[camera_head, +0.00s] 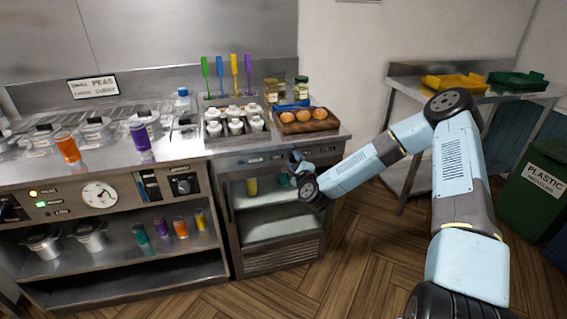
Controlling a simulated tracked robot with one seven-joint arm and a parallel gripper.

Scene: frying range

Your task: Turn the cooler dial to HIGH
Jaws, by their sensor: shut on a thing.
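The cooler (238,232) is the steel cabinet with a glass front under the right part of the counter. Its narrow control strip (256,161) runs along the top front edge, with small labels too tiny to read. My gripper (296,160) is at the right part of this strip, shut on the cooler dial. The dial is hidden behind my gripper and wrist, so its pointer and setting cannot be read. My arm reaches in from the right, with the wrist in front of the cooler's upper right side.
Above the cooler, the counter holds white-capped bottles (235,126), a wooden tray of buns (306,127) and jars (301,88). A fryer panel with a round gauge (99,194) is on the left. A side table (400,87) and a green plastic bin (530,193) stand right. Floor before the cooler is clear.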

